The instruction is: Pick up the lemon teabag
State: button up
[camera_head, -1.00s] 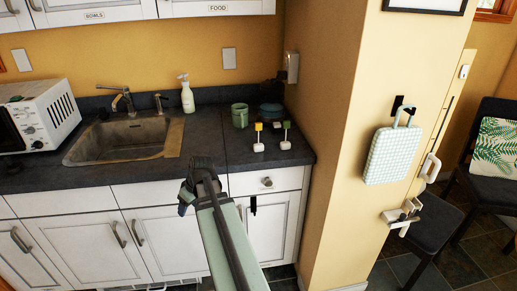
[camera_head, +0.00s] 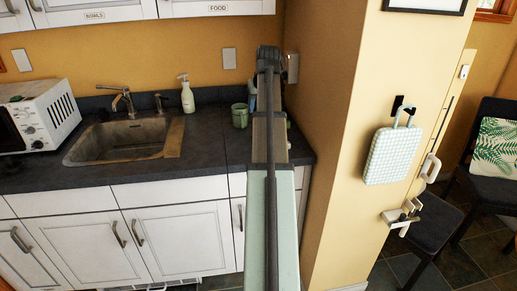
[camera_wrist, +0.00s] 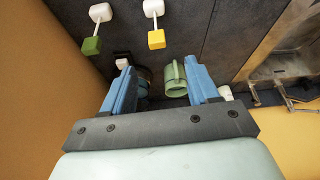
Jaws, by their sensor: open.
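The teabag with the yellow tag (camera_wrist: 156,40), which I take as the lemon one, shows in the wrist view with its white end (camera_wrist: 153,8) at the top edge. A similar teabag with a green tag (camera_wrist: 91,46) lies to its left. My gripper (camera_wrist: 161,72) is open, its two blue fingers apart, with no teabag between them. Both tags appear beyond the fingertips in the wrist view. In the head view my arm hides the yellow-tagged teabag and nearly all of the green-tagged one.
A green mug (camera_head: 239,116) stands on the dark counter (camera_head: 209,140); it appears between my fingers in the wrist view (camera_wrist: 175,82). A soap bottle (camera_head: 187,97), sink (camera_head: 125,140) and microwave (camera_head: 38,115) are to the left. The yellow wall (camera_head: 325,130) is close on the right.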

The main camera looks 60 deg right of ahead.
jog(key=x, duration=0.8)
jog(key=shift+d+f, duration=0.1)
jog(key=shift+d, duration=0.1)
jog(key=shift+s+x, duration=0.15)
jog(key=shift+x, duration=1.15)
jog(key=shift+s+x, duration=0.2)
jog(key=shift+x, duration=1.15)
jog(key=shift+a, duration=0.2)
grip_shut()
